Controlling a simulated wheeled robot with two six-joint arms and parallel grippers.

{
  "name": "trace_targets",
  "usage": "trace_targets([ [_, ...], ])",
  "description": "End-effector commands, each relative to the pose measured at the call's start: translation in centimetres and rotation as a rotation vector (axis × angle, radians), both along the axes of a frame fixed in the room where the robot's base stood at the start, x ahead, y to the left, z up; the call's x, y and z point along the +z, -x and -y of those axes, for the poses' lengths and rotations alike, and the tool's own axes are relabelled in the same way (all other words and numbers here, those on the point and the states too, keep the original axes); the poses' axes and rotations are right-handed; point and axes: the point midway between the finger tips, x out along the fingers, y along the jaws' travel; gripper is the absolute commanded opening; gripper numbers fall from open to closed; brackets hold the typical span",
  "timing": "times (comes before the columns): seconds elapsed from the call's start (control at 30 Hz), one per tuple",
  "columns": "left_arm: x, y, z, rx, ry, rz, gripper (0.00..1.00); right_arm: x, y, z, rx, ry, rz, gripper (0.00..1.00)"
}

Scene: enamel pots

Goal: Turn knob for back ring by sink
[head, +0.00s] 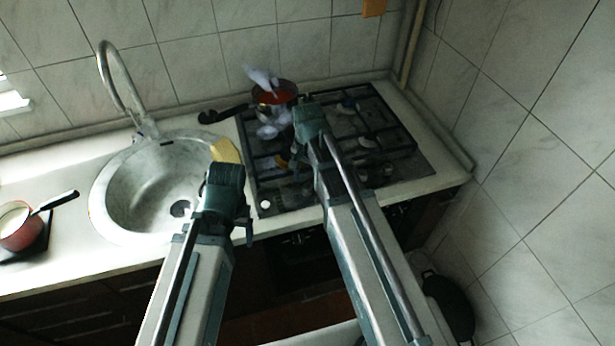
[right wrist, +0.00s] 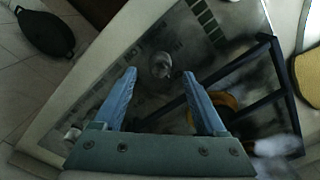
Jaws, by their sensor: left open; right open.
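The hob (head: 278,197) is set in the counter right of the sink (head: 150,195). A small pale knob (head: 265,204) shows at its front left corner; my right arm hides part of the front strip. My right gripper (head: 310,118) is over the hob. In the right wrist view it is open and empty, and a round metallic knob (right wrist: 160,65) shows beyond its fingertips, apart from them. A second pale knob (right wrist: 72,133) is at lower left. I cannot tell which rings these serve. My left gripper (head: 228,170) is open by the sink's right rim, close to a yellow sponge (head: 226,150).
A red pan (head: 285,93) with a dark handle stands at the hob's back left, with white wisps around it. A small red pot (head: 18,232) is on the far left counter. A dark pan (head: 455,308) is low at right. A tiled wall bounds the right side.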

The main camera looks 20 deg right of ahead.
Motion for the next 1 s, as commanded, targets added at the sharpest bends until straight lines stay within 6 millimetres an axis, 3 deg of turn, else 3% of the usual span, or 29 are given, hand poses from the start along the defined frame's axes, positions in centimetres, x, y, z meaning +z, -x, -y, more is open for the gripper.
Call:
trace_targets([
  [0.03,1.5,0.0,0.0,0.000,0.000,0.000,0.73,1.5,0.0,0.0,0.000,0.000,0.000,0.74],
  [0.1,2.6,0.0,0.0,0.000,0.000,0.000,0.73,2.6,0.0,0.0,0.000,0.000,0.000,0.74],
  [0.6,9.8,0.0,0.0,-0.002,0.000,0.000,0.73,9.8,0.0,0.0,0.000,0.000,0.000,0.74],
  [1.0,10.4,0.0,0.0,-0.001,0.000,0.000,0.73,10.4,0.0,0.0,0.000,0.000,0.000,0.74],
])
